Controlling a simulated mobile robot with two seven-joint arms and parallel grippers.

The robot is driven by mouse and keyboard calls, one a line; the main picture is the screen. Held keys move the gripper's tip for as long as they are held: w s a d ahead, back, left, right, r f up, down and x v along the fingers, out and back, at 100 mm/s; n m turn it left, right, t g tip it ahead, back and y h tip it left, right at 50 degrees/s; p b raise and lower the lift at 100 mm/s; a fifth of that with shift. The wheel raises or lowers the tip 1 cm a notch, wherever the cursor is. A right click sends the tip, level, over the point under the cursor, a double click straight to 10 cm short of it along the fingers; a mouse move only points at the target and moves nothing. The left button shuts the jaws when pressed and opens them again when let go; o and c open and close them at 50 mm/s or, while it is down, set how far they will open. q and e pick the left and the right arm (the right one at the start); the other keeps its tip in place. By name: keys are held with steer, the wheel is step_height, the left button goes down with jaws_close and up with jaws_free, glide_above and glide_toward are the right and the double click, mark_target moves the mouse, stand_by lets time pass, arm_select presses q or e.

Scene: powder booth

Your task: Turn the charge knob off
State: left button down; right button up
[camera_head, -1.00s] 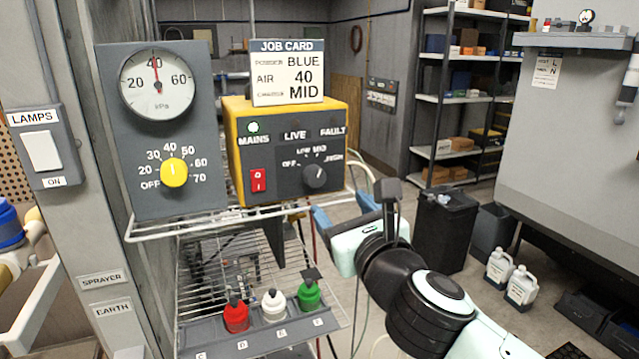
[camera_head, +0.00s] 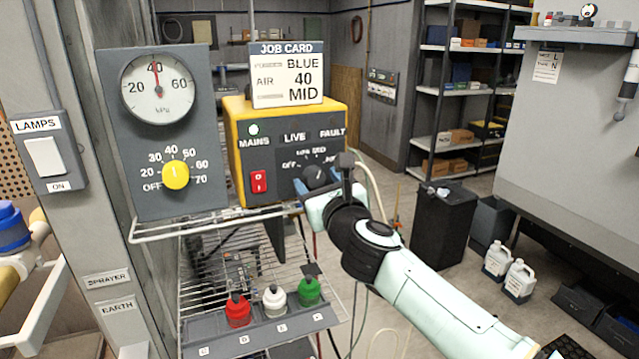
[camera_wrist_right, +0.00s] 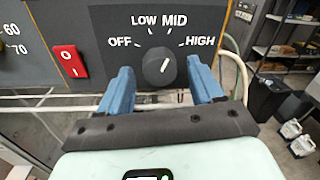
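The charge knob (camera_head: 315,176) is a dark round knob on the yellow and grey control box (camera_head: 238,140). In the right wrist view the knob (camera_wrist_right: 158,66) has its white mark pointing up and slightly right, toward MID. OFF is to its left, HIGH to its right. My right gripper (camera_wrist_right: 159,72) is open, with its blue fingers on either side of the knob and visible gaps between. In the head view the right gripper (camera_head: 321,182) is at the knob and partly covers the HIGH side of the dial. My left gripper is not in view.
A red rocker switch (camera_head: 259,181) is left of the knob. A gauge panel with a yellow knob (camera_head: 175,175) stands further left. A job card (camera_head: 287,75) reading MID stands on the box. A wire shelf (camera_head: 215,255) with several colored bottles is below.

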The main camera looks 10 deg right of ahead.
steer(key=c, duration=0.9)
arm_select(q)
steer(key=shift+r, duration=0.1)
arm_select(e)
steer(key=shift+n, duration=0.4)
steer(key=n, duration=0.4)
steer(key=shift+p, duration=0.35)
steer(key=n, duration=0.4)
steer(key=shift+n+t+p, duration=0.3)
steer(key=n, duration=0.4)
steer(key=shift+n+y+p, duration=0.3)
steer(key=shift+n, duration=0.1)
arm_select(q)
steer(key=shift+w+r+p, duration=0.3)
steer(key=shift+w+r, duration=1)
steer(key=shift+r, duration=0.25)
arm_select(e)
steer(key=shift+d+n, duration=0.1)
steer(key=shift+n, duration=2)
steer(key=shift+f, duration=0.1)
steer(key=o, duration=1.1)
steer(key=shift+c, duration=0.2)
